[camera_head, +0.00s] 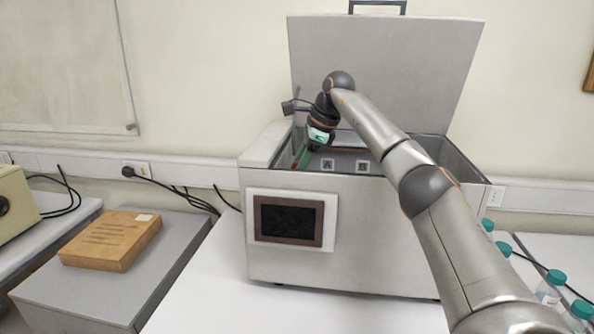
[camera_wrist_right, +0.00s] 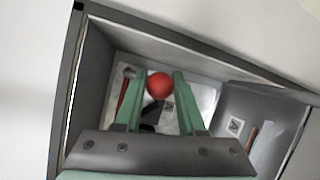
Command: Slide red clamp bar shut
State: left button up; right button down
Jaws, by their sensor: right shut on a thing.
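My right gripper (camera_head: 316,136) reaches down inside the open grey testing machine (camera_head: 300,220) near its left inner wall. In the right wrist view its two green fingers are shut on a red ball knob (camera_wrist_right: 160,86), which sits between the fingertips. A thin red bar (camera_wrist_right: 123,96) shows just left of the fingers in that view. Whether the knob joins this bar is hidden by the fingers. Another short reddish strip (camera_wrist_right: 252,138) lies in the right part of the machine. My left gripper is in neither view.
The machine's lid (camera_head: 390,80) stands open at the back. Its front carries a dark screen (camera_head: 290,222). Square marker tags (camera_head: 362,167) lie inside. A wooden block (camera_head: 112,241) sits on a grey box at left. Bottles with teal caps (camera_head: 552,285) stand at right.

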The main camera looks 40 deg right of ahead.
jog(key=shift+w+d+r, duration=0.15)
jog(key=shift+d, duration=0.2)
jog(key=c, duration=0.5)
grip_release()
jog(key=shift+v, duration=6.2)
